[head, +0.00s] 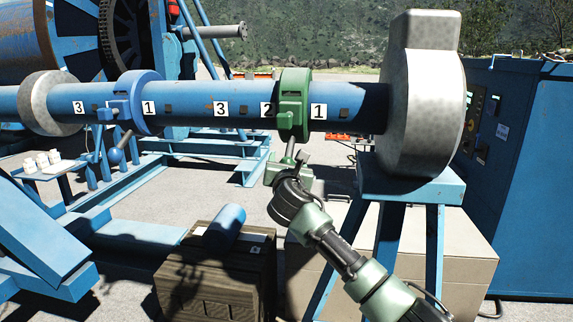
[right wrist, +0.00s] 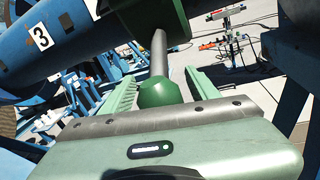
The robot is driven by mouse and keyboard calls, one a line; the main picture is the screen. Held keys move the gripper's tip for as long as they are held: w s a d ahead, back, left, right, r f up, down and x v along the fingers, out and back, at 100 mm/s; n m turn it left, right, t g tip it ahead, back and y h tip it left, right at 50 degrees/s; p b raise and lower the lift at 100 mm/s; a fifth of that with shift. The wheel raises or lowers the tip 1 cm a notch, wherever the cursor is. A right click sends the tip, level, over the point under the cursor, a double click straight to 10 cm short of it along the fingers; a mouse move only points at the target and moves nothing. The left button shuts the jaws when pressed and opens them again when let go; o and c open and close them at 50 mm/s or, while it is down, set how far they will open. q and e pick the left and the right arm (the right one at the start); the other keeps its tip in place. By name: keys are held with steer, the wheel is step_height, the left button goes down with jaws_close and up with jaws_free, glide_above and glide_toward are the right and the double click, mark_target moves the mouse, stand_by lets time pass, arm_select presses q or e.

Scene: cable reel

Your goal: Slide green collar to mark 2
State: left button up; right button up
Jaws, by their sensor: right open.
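The green collar (head: 294,100) sits around the blue horizontal bar (head: 195,100), between the mark 2 plate (head: 267,110) and a mark 1 plate (head: 318,111) on its right. Its left edge is close beside the 2. A grey rod (right wrist: 160,52) hangs from the collar and ends in a green knob (right wrist: 160,93). My right gripper (head: 286,168) is below the collar, at the end of the rod. In the right wrist view its fingers (right wrist: 162,88) are open, one on each side of the knob, with gaps visible. My left gripper is not in view.
A blue collar (head: 140,102) with its own knob (head: 115,156) is further left on the bar. A grey ring (head: 48,103) and a grey end block (head: 425,95) bound the bar. A wooden crate (head: 205,280) stands below; a blue cabinet (head: 525,180) is at right.

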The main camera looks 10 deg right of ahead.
steer(key=s+b, duration=0.2)
steer(key=s, duration=0.5)
steer(key=shift+s+a+b, duration=0.35)
steer(key=shift+a, duration=0.05)
steer(key=shift+f, duration=0.1)
